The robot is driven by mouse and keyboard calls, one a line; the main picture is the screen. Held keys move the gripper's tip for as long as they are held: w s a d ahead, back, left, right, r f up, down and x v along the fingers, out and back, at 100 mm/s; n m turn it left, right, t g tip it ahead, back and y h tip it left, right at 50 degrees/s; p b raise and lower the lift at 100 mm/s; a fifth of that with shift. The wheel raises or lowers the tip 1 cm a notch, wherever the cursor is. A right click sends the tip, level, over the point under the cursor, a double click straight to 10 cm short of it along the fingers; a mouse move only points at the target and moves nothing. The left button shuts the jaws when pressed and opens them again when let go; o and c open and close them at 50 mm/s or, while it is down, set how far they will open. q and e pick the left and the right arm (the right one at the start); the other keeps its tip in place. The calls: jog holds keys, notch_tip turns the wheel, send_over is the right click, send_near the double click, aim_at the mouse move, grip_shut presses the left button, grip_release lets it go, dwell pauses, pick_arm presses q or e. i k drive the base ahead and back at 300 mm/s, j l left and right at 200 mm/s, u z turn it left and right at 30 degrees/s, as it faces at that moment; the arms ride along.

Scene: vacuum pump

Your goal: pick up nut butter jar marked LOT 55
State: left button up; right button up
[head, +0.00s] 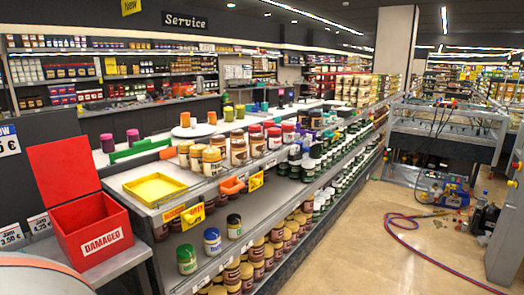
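Several nut butter jars with tan and brown lids (212,160) stand on the top shelf of the long display unit, near its front left end. Jars with red lids (273,137) stand just right of them. On the shelf below are a jar with a green lid (187,261), one with a blue lid (212,242) and one with a black lid (234,227). More brown jars (247,277) fill the lowest shelf. The lot markings are too small to read, so I cannot tell which jar is LOT 55. Neither gripper is in view.
A yellow tray (155,201) lies on the shelf end, left of the jars. An open red box marked DAMAGED (93,229) stands at the left. A red and blue hose (425,256) crosses the aisle floor; bottles (482,199) and clutter stand at the right.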

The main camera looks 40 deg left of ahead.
aim_at(238, 148)
jog(key=i+u, duration=0.1)
jog(key=i, duration=1.4)
jog(key=i+l+u, duration=0.1)
jog(key=i+u, duration=0.2)
jog(key=i, duration=0.25)
jog(key=i+l+u, duration=0.35)
jog(key=i, duration=0.15)
jog(key=j, duration=0.1)
